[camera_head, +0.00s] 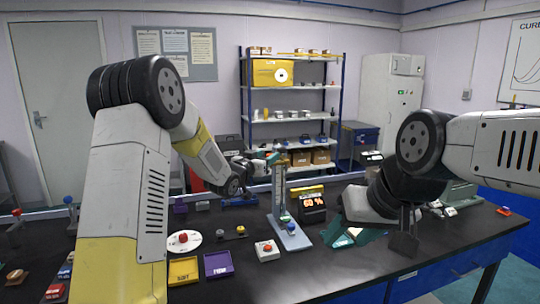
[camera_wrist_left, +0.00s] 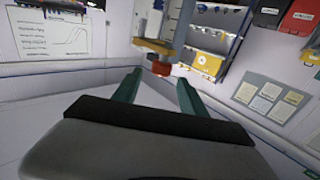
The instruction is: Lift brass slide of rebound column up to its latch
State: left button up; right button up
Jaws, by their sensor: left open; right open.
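The rebound column (camera_head: 281,190) stands upright on a pale blue base (camera_head: 291,237) in the head view. In the left wrist view, a brass-coloured piece (camera_wrist_left: 152,47) with a red knob (camera_wrist_left: 160,69) sits on the column, just beyond the fingertips. My left gripper (camera_head: 268,158) is beside the upper part of the column. Its teal fingers are open in the wrist view (camera_wrist_left: 158,84), with the knob in line with the gap and no visible grip on it. The latch is too small to make out.
A white box with a red button (camera_head: 267,250), a yellow tray (camera_head: 183,271) and a purple tray (camera_head: 218,264) lie in front and left. The dark bench (camera_head: 330,278) is clear at the front.

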pick_arm(q)
jog(key=v, duration=0.4)
jog(key=shift+s, duration=0.1)
jog(key=shift+a, duration=0.1)
jog(key=s+a+r+n+g+y, duration=0.35)
jog(key=s+a+y, duration=0.25)
jog(key=s+a, duration=0.5)
jog(key=s+f+g, duration=0.2)
jog(key=s+g, duration=0.1)
jog(key=s, duration=1.1)
jog(key=s+f+n+g, duration=0.1)
jog(key=s+f+g, duration=0.1)
jog(key=s, duration=1.2)
jog(key=shift+s+d+f+g, duration=0.15)
jog(key=shift+s+d+g, duration=0.2)
jog(key=shift+g, duration=0.3)
